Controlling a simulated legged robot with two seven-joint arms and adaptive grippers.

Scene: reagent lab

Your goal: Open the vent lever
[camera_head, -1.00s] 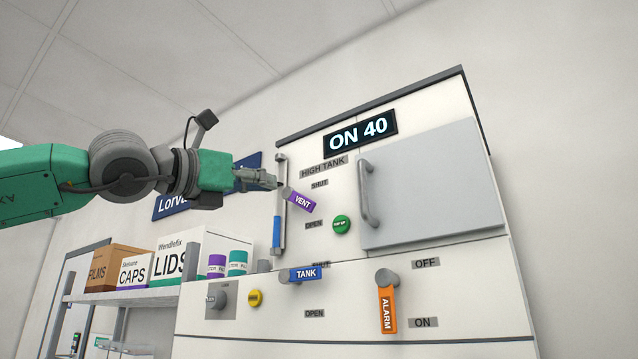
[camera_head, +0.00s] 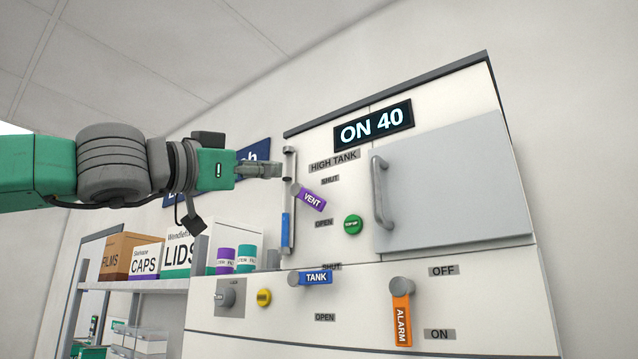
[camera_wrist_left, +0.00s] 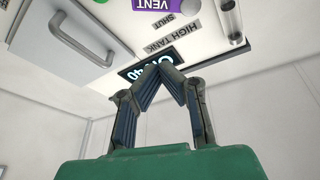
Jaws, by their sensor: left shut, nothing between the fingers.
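The purple vent lever (camera_head: 312,199) is on the cabinet front, pointing right and tilted downward from its grey pivot, between the SHUT label (camera_head: 330,180) and the OPEN label (camera_head: 323,223). Its purple part also shows at the top edge of the left wrist view (camera_wrist_left: 153,4). My left gripper (camera_head: 280,170) is shut and empty, just above and left of the lever's pivot, beside the sight tube (camera_head: 287,237). In the left wrist view its fingertips meet (camera_wrist_left: 162,62). I cannot tell from the pictures whether it touches anything. My right gripper is not in view.
Below is the blue tank lever (camera_head: 316,278), with the orange alarm lever (camera_head: 402,318) at lower right. A green button (camera_head: 353,225) and a door handle (camera_head: 382,193) lie right of the vent lever. A shelf (camera_head: 140,286) with boxes stands left.

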